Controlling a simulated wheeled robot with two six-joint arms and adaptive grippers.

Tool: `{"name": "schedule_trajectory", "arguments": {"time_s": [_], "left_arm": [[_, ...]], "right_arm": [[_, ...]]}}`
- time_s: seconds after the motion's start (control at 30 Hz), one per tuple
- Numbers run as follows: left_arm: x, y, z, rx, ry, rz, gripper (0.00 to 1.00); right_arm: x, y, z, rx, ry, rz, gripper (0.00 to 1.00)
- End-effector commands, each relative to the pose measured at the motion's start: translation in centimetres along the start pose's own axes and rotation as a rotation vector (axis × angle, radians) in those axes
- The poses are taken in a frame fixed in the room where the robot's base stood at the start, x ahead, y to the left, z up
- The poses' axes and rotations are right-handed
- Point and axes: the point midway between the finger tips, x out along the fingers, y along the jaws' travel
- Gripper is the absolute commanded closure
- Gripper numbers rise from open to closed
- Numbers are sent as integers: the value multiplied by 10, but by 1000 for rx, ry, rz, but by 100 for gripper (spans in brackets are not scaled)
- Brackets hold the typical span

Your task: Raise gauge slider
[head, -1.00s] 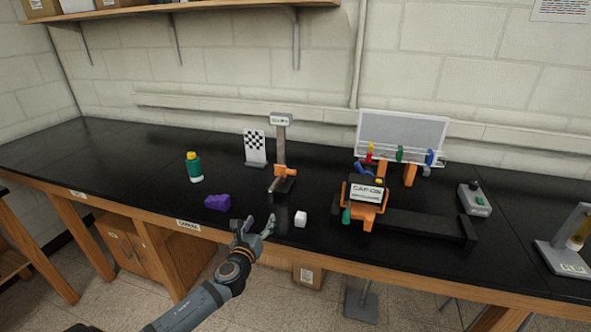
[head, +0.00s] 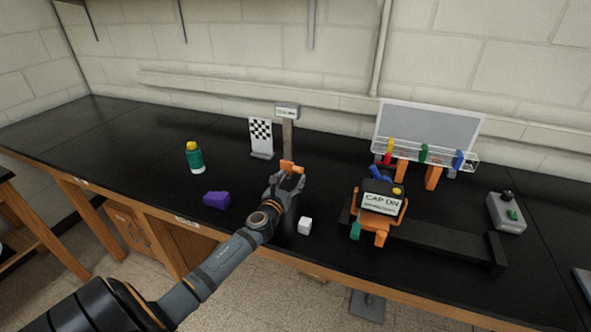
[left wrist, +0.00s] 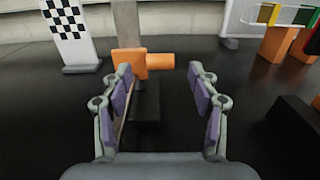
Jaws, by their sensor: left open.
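The height gauge (head: 288,135) stands upright on the black bench, with a small label plate at its top. Its orange slider (head: 290,167) sits low on the post. In the left wrist view the slider (left wrist: 143,64) is just ahead of the fingertips, with an orange knob sticking out to the right. My left gripper (head: 290,178) is open and reaches toward the slider from the front. In the left wrist view its purple-padded fingers (left wrist: 160,85) are spread, with the slider nearer the left finger. The gauge's base is partly hidden by the gripper. My right gripper is not in view.
A checkered board (head: 261,137) stands left of the gauge. A green bottle (head: 194,158), purple block (head: 217,200) and white cube (head: 305,226) are nearby. An orange-and-black device marked "CAP ON" (head: 381,203) stands to the right. The bench's left part is clear.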

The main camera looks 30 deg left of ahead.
Motion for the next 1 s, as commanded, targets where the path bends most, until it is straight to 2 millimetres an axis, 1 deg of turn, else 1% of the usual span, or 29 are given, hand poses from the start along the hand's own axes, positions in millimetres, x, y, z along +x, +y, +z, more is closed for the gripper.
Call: {"name": "schedule_trajectory", "arguments": {"time_s": [0.03, 0.1, 0.2, 0.27, 0.37, 0.57, 0.67, 1.0], "left_arm": [[11, 0, 2, -2, -1, 3, 40], [23, 0, 2, -2, -1, 1, 40], [36, 0, 0, 0, -1, 1, 40], [40, 0, 0, 1, 0, 1, 40], [44, 0, -1, 2, 1, 0, 40], [44, 0, -1, 2, 1, -1, 40], [44, 0, -1, 2, 1, 0, 50], [44, 0, -1, 1, 1, 0, 97]], "right_arm": [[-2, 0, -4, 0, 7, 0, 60], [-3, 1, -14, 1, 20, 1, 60], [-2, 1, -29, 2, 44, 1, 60], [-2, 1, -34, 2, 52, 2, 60], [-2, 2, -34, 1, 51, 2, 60], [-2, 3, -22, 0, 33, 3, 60], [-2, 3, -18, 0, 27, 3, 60], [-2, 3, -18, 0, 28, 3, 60]]}}
